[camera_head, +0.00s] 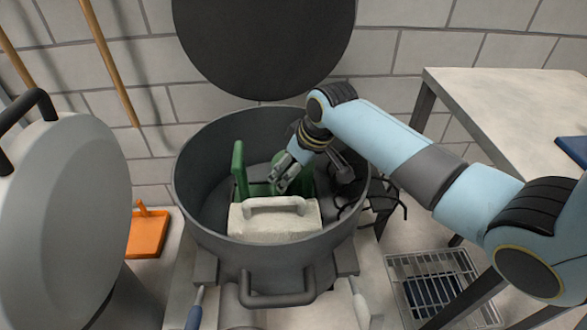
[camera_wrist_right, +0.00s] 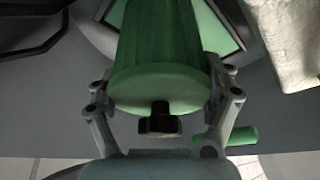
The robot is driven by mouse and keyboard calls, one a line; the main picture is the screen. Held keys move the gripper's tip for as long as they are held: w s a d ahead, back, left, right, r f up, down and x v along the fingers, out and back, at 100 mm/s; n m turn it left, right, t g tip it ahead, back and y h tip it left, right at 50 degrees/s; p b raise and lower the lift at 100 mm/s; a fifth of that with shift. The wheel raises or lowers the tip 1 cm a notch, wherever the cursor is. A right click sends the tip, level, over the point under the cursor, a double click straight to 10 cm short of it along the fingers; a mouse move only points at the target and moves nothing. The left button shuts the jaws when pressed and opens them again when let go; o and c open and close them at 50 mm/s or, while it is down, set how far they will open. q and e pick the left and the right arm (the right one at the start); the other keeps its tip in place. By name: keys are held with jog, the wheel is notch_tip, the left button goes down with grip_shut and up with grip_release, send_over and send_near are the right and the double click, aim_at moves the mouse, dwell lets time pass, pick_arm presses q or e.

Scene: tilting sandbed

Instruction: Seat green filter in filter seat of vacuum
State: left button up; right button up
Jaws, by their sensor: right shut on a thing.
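The vacuum is an open dark grey drum (camera_head: 190,208) in the head view. My right gripper (camera_head: 280,183) reaches down inside it. In the right wrist view the gripper (camera_wrist_right: 160,95) is shut on the green filter (camera_wrist_right: 160,80), a ribbed cylinder with a round end disc and a dark knob (camera_wrist_right: 160,122). In the head view the filter is largely hidden by the gripper. A green upright part (camera_head: 239,170) stands left of the gripper inside the drum. A green-edged frame (camera_wrist_right: 218,25) lies beyond the filter; I cannot tell whether they touch. My left gripper is not in view.
A whitish block with a handle (camera_head: 275,222) sits at the drum's front, close to the gripper. A dark round disc (camera_head: 265,45) stands behind the drum. A large grey rounded body (camera_head: 60,220) is at left, a table (camera_head: 510,95) at right, and a wire basket (camera_head: 435,280) below it.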

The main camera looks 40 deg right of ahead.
jog(key=o, duration=1.6)
jog(key=shift+c, duration=0.2)
jog(key=p+v, duration=0.4)
jog(key=v, duration=0.7)
jog(key=shift+r, duration=0.15)
jog(key=shift+s+r, duration=0.25)
jog(key=shift+r, duration=0.1)
